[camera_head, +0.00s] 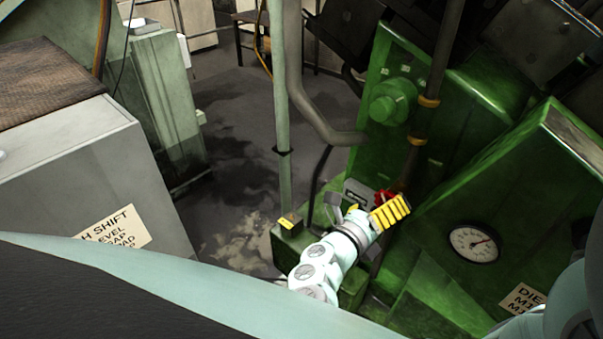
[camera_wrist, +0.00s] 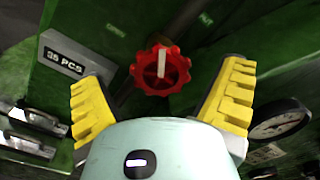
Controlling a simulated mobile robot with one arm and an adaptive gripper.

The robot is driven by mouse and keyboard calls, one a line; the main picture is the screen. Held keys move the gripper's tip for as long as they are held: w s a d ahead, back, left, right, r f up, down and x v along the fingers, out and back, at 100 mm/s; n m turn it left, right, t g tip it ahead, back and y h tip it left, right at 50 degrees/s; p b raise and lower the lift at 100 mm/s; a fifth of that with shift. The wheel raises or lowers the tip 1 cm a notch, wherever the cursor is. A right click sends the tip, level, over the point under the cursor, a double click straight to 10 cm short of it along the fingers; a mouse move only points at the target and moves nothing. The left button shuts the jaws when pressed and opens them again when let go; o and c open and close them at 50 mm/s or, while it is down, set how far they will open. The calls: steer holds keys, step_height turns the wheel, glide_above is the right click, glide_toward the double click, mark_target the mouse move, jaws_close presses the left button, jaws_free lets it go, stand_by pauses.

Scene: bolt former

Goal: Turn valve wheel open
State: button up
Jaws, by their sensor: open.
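The valve wheel (camera_wrist: 160,70) is a red, scalloped knob with a pale bar across its middle, standing upright in the wrist view. It is mounted on the green machine. In the head view the red wheel (camera_head: 384,196) is partly hidden behind my gripper. My gripper (camera_wrist: 165,100) has two yellow ribbed fingers, spread wide, one on each side of the wheel in the wrist view. The fingers are apart from the wheel, and nothing is between them in their grip. In the head view my gripper (camera_head: 372,212) is at the front of the green machine.
A pressure gauge (camera_head: 473,243) sits on the green panel to the right. A "35 PCS" label (camera_wrist: 66,62) is left of the wheel. A vertical pole (camera_head: 283,120) and a dark pipe (camera_head: 436,90) stand near my arm. A grey cabinet (camera_head: 75,180) is at left; floor between is open.

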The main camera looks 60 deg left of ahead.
steer(key=shift+p+x, duration=0.4)
steer(key=shift+x, duration=1)
steer(key=shift+c, duration=0.2)
steer(key=c, duration=1.2)
steer(key=shift+o, duration=0.2)
steer(key=shift+d+f+b, duration=0.1)
steer(key=shift+b, duration=0.3)
